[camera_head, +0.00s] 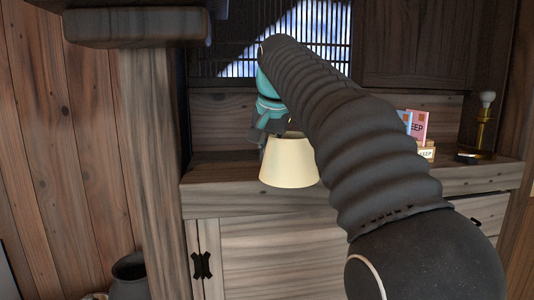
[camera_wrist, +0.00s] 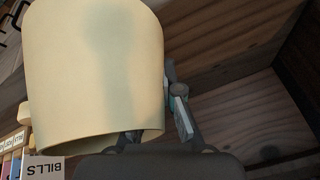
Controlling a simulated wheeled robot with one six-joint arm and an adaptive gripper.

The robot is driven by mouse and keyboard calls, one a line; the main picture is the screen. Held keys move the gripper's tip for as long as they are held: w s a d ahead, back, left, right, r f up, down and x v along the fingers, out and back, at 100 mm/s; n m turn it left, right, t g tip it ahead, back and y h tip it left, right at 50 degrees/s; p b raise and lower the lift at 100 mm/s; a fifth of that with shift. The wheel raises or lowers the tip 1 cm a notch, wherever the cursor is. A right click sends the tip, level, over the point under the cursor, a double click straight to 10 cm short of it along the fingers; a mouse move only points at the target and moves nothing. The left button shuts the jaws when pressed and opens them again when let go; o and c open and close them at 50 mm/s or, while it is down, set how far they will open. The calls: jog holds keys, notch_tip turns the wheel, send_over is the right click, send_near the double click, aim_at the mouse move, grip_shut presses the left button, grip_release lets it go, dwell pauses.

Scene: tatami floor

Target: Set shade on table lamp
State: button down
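The cream lampshade (camera_head: 289,162) hangs from my gripper (camera_head: 268,128) in front of the cabinet, narrow end up and wide rim down, roughly upright. In the wrist view the shade (camera_wrist: 95,75) fills the left half, with one finger outside its right edge and the other partly hidden by its rim. My gripper (camera_wrist: 160,125) appears shut on the shade's wall. The table lamp (camera_head: 484,125), a brass stand with a bare white bulb (camera_head: 487,97), stands on the cabinet top at the far right, apart from the shade.
Pink and blue cards (camera_head: 415,124) and a small box labelled KEEP (camera_head: 426,152) stand on the cabinet top (camera_head: 470,177), left of the lamp. A small dark item (camera_head: 467,158) lies near the lamp's foot. A wooden post (camera_head: 150,170) rises at left, with a dark pot (camera_head: 129,277) below.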

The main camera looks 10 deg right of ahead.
jog(key=c, duration=1.3)
grip_release()
jog(key=shift+v, duration=6.8)
jog(key=shift+s, duration=0.15)
